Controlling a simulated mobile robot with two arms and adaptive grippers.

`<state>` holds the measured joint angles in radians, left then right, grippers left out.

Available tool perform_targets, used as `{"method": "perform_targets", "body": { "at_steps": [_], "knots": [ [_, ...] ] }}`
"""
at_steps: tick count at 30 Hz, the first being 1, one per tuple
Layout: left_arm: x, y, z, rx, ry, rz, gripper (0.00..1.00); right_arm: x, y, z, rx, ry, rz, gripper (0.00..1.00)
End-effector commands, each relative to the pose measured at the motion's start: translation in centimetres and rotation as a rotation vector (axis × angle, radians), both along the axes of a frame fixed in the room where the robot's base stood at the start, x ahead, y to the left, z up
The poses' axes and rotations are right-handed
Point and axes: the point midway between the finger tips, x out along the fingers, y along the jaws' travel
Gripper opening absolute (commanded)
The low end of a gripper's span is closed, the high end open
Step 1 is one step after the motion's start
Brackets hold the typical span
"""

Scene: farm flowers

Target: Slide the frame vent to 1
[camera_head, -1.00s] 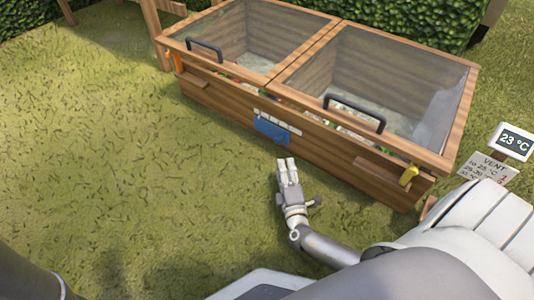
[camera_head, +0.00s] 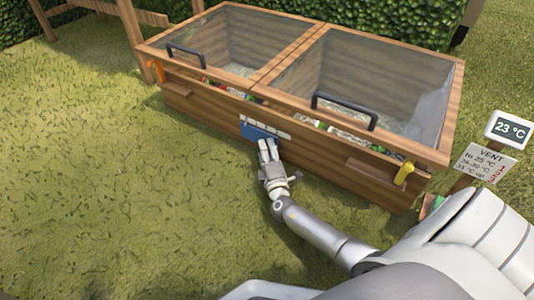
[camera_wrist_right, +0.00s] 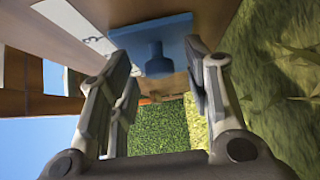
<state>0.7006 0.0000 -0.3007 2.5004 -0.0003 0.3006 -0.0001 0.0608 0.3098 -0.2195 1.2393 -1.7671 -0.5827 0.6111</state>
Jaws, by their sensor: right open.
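The frame vent is a blue slider plate (camera_head: 256,131) on the front wall of the wooden cold frame (camera_head: 205,108), under a white strip of marks (camera_head: 266,125). In the right wrist view the blue plate (camera_wrist_right: 178,30) has a round blue knob (camera_wrist_right: 158,62) standing out from it. My right gripper (camera_head: 268,145) is in front of the plate, partly covering it. In the right wrist view the gripper (camera_wrist_right: 165,75) is open, with the knob between its fingers and no clear contact. My left gripper is out of view.
A sign (camera_head: 484,163) headed VENT lists temperature ranges with red numbers. A display (camera_head: 509,130) above it reads 23 °C. The frame has two glass lids with black handles, an orange latch (camera_head: 156,71) and a yellow latch (camera_head: 404,173). Open grass lies left.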

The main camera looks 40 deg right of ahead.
Motion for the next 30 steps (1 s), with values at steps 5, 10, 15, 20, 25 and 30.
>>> {"method": "perform_targets", "body": {
  "at_steps": [5,10,15,20,25,30],
  "knots": [
    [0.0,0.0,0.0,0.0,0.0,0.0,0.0,0.0,0.0,0.0,0.0,0.0,0.0,0.44],
    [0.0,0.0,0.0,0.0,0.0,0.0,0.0,0.0,0.0,0.0,0.0,0.0,0.0,0.22],
    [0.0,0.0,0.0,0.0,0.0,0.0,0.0,0.0,0.0,0.0,0.0,0.0,0.0,0.0],
    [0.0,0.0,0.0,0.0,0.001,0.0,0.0,-0.1,0.0,0.0,0.0,0.001,0.0,0.0],
    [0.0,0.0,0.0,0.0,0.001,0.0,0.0,-1.2,-0.5,-0.1,-0.002,0.002,-0.001,0.0],
    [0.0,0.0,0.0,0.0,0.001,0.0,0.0,-3.3,-1.4,-0.1,-0.002,0.002,-0.001,0.0]
  ]
}}
